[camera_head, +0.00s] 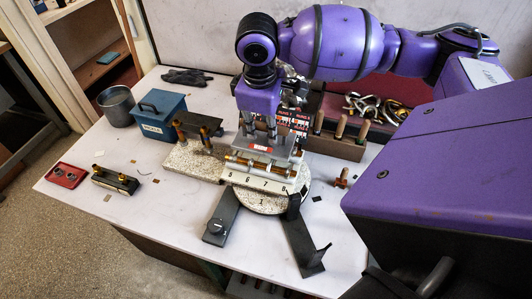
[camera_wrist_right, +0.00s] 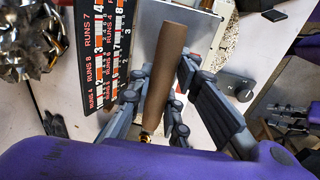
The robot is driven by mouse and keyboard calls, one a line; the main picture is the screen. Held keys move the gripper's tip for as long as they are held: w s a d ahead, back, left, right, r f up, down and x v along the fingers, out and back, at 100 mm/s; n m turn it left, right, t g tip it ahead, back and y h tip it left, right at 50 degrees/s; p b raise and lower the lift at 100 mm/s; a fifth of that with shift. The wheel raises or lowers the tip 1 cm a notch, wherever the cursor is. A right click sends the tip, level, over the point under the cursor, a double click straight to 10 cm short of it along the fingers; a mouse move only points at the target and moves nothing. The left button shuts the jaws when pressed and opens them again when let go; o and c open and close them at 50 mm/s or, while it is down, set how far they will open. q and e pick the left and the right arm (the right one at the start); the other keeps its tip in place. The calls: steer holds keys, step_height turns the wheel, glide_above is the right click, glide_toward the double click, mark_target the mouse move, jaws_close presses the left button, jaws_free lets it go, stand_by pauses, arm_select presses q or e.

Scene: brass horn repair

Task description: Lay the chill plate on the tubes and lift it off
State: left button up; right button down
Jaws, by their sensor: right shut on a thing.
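My right gripper (camera_head: 260,134) points down over the fixture and is shut on the chill plate (camera_head: 266,148), a grey plate with a red label. In the right wrist view the gripper (camera_wrist_right: 162,78) has its fingers on both sides of the plate's brown handle (camera_wrist_right: 168,50). The brass tubes (camera_head: 257,166) lie across the light speckled fixture just in front of and below the plate. I cannot tell whether the plate touches them. What looks like my left gripper (camera_wrist_right: 288,116) shows at the right edge of the wrist view, its jaws unclear.
A numbered round base (camera_head: 262,202) with two dark arms stands in front. A blue box (camera_head: 158,118), a grey cup (camera_head: 116,105) and a red tray (camera_head: 67,175) are at the left. A wooden rack (camera_head: 340,143) with upright pegs stands behind right.

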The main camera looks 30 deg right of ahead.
mark_target(263, 124)
steer(key=shift+r, duration=2.45)
steer(key=shift+a, duration=0.1)
